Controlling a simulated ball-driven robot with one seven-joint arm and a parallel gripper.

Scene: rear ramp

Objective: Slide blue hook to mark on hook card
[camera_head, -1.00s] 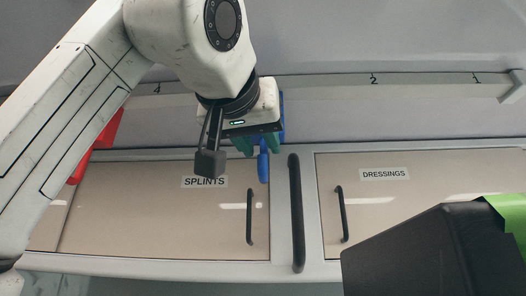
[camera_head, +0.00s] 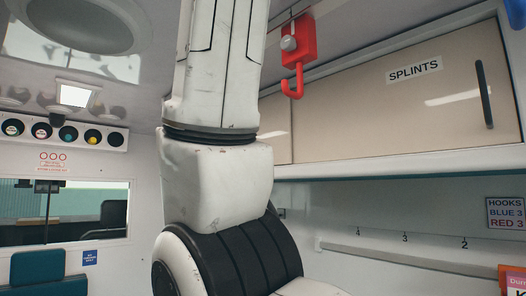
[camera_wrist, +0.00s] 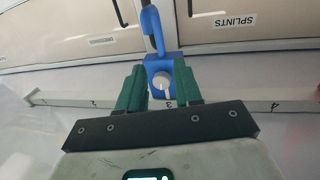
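The blue hook (camera_wrist: 161,68) shows in the wrist view, on a pale rail (camera_wrist: 225,106) with numbered marks. A 3 shows just beside its base, between the fingers. My gripper (camera_wrist: 160,82) has its green fingers on both sides of the hook's base, seemingly touching it. A pale knob is on the base. In the head view the hook card (camera_head: 506,213) reads HOOKS, BLUE 3, RED 3.
A red hook (camera_head: 298,50) hangs at the upper left of the SPLINTS cabinet (camera_head: 375,105). A lower wall rail (camera_head: 390,254) carries numbers including 3 and 2. My arm blocks the middle of the head view. The wrist view shows cabinet doors with dark handles.

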